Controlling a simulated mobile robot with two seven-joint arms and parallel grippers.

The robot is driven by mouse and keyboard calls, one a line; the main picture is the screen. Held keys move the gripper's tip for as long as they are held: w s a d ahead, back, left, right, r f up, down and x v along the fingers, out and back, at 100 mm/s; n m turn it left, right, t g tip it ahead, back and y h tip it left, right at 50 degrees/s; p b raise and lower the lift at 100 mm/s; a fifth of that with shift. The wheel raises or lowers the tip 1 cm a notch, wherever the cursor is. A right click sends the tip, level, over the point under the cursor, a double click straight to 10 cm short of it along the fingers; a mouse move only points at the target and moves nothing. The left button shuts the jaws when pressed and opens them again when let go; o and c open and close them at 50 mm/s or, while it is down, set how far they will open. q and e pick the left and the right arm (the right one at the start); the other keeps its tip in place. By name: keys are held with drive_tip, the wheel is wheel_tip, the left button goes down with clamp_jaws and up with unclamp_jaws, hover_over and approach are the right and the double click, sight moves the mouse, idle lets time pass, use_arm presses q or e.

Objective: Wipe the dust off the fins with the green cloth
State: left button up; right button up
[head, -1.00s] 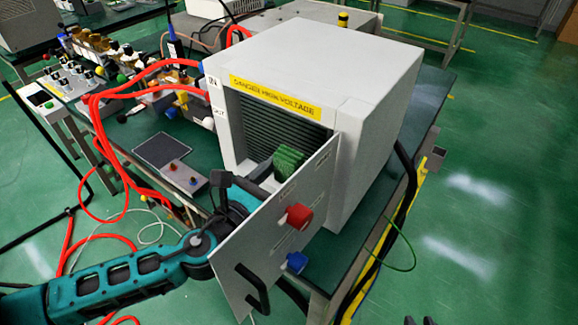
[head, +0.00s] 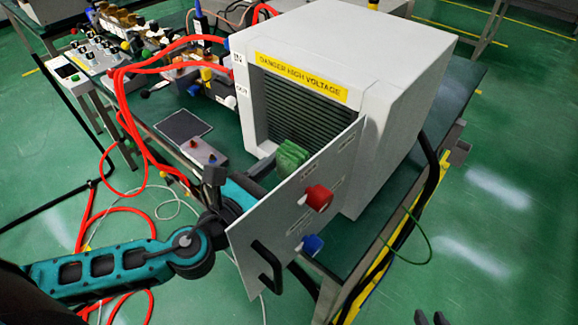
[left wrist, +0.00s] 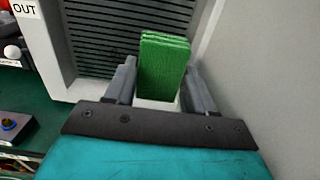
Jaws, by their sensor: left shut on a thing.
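The green cloth (head: 290,158) is a folded pad in front of the open cabinet, partly hidden by the door panel in the head view. My left gripper (left wrist: 160,88) is shut on the cloth (left wrist: 163,66), which stands up between its fingers. The dark horizontal fins (head: 300,112) fill the cabinet opening below the yellow danger label. They also show behind the cloth in the left wrist view (left wrist: 105,35). I see a gap between cloth and fins in the head view, but cannot tell if any part touches. Dust is not clearly visible. My right gripper is not in view.
The white cabinet (head: 340,50) stands on a green-topped table. Its open door (head: 290,205), with a red knob (head: 318,197), a blue knob (head: 312,244) and a black handle, stands right beside my left arm. Red hoses (head: 125,100) and a small control box (head: 205,152) lie to the left.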

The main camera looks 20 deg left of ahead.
idle(0.4)
use_arm(q)
drive_tip(key=w+a+f+m+b, duration=0.2)
drive_tip(key=a+m, duration=0.2)
drive_tip(key=a, duration=0.1)
drive_tip(key=w+a+f+m+b, duration=0.2)
drive_tip(key=w+a+m, duration=0.1)
drive_tip(key=a+m, duration=0.25)
drive_tip(key=shift+n, duration=0.25)
drive_tip(key=shift+r+p+x, duration=0.2)
drive_tip(key=shift+p+x, duration=0.75)
drive_tip(key=shift+x, duration=1.8)
drive_tip(key=shift+x, duration=1.05)
drive_tip(key=shift+a, duration=0.15)
